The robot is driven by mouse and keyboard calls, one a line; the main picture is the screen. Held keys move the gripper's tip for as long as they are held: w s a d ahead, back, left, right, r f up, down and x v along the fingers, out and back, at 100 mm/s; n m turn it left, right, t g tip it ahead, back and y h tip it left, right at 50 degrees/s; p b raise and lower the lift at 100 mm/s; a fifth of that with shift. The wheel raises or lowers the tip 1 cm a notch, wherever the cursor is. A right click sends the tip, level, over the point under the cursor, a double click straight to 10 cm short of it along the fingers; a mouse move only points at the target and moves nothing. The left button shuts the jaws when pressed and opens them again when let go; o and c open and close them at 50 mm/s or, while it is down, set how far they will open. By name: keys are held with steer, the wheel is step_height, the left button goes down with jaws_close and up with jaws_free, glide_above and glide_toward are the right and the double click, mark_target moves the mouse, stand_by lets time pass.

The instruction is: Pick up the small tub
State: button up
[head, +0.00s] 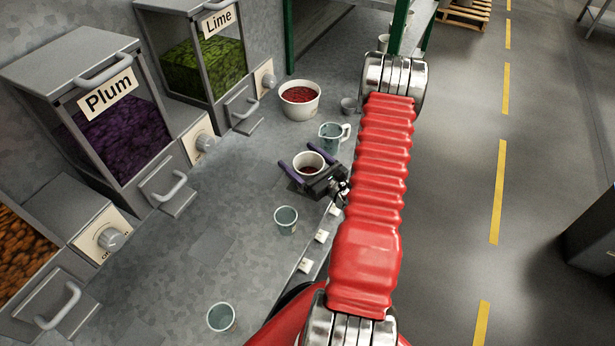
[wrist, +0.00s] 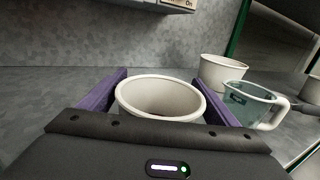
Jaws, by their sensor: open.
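The small tub (head: 308,163) is a white round cup with dark red contents, standing on the grey counter. In the wrist view the small tub (wrist: 160,97) is upright, with its rim in the middle of the picture. My gripper (head: 297,162) is open, with its two purple fingers on either side of the small tub. The gripper also shows in the wrist view (wrist: 165,95), where the fingers flank the tub. Whether either finger touches it I cannot tell. The tub's lower part is hidden behind the gripper body.
A larger white tub (head: 300,101) with red contents stands farther back. A clear jug (head: 333,136) stands close behind the small tub. Clear cups (head: 286,220) and (head: 221,317) stand nearer. Plum (head: 110,125) and Lime (head: 205,65) dispensers line the left.

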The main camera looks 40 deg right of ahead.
steer(key=shift+c, duration=0.7)
steer(key=c, duration=0.9)
steer(key=shift+r, duration=0.1)
steer(key=shift+c, duration=0.2)
step_height(320, 180, up, 10)
stand_by(0.6)
